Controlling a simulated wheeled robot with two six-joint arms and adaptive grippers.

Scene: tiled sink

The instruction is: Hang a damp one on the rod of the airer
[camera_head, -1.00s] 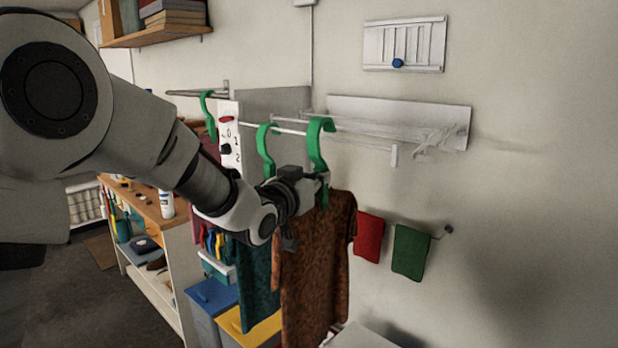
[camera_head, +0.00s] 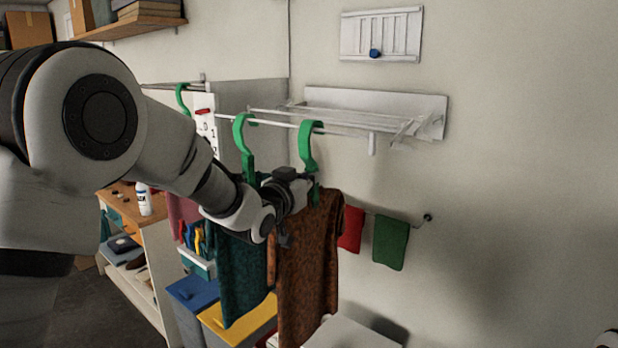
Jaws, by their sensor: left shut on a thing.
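My left gripper (camera_head: 308,186) is shut on the green hanger (camera_head: 308,150) of a mottled brown shirt (camera_head: 308,270), just below its hook. The hook's top is at the height of the white airer's front rod (camera_head: 345,131) and overlaps it in the picture; I cannot tell whether it rests on it. The shirt hangs upright. Left of it, a second green hanger (camera_head: 240,132) is at the rod with a dark teal garment (camera_head: 243,280), partly hidden by my arm.
The airer's wall plate (camera_head: 420,105) is on the wall. A third green hanger (camera_head: 182,98) is on a rail farther left. Red (camera_head: 351,228) and green (camera_head: 390,242) cloths hang from a low wall bar. Blue (camera_head: 190,290) and yellow (camera_head: 245,318) lidded bins stand below the garments.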

